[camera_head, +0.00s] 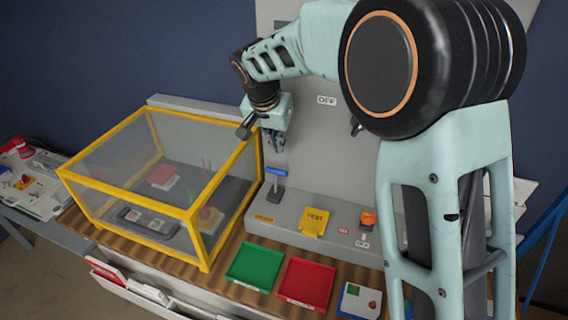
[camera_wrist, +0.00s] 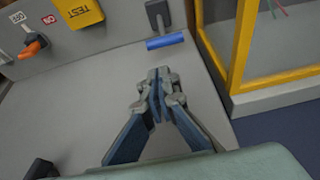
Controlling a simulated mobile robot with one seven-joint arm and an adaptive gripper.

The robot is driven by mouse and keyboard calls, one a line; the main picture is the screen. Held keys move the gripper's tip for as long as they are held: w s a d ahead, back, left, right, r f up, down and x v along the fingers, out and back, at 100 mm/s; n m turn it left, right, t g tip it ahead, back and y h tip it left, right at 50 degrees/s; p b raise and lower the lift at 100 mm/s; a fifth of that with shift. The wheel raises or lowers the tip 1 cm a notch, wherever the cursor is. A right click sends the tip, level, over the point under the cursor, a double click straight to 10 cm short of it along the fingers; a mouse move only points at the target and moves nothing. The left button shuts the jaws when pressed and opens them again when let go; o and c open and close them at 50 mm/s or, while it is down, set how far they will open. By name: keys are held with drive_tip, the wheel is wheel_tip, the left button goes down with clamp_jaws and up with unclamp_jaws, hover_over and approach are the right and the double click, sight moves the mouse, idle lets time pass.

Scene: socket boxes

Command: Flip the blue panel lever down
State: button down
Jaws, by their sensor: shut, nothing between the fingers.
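The blue panel lever (camera_head: 276,171) has a blue bar on a dark grey stalk. It stands on the grey panel just right of the yellow-framed case. In the wrist view its blue bar (camera_wrist: 166,41) lies beyond my fingertips, with the stalk joined to it. My gripper (camera_head: 277,147) is shut and empty, in front of the grey back board and above the lever in the head view. In the wrist view the fingertips (camera_wrist: 159,76) meet together, with a visible gap to the blue bar. No contact with the lever shows.
The yellow-framed clear case (camera_head: 193,213) stands close beside the lever. A yellow TEST block (camera_head: 315,222) and an orange switch (camera_head: 368,217) are on the panel. Green (camera_head: 254,266) and red (camera_head: 306,284) trays lie in front.

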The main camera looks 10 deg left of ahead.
idle(0.3)
drive_tip(key=p, duration=0.2)
hover_over(276, 182)
drive_tip(key=w+d, duration=0.2)
wheel_tip(276, 182, down, 9)
drive_tip(key=shift+w+a+f, duration=0.15)
drive_tip(key=shift+a, duration=0.05)
drive_tip(key=shift+f+b, duration=0.15)
drive_tip(key=shift+b, duration=0.65)
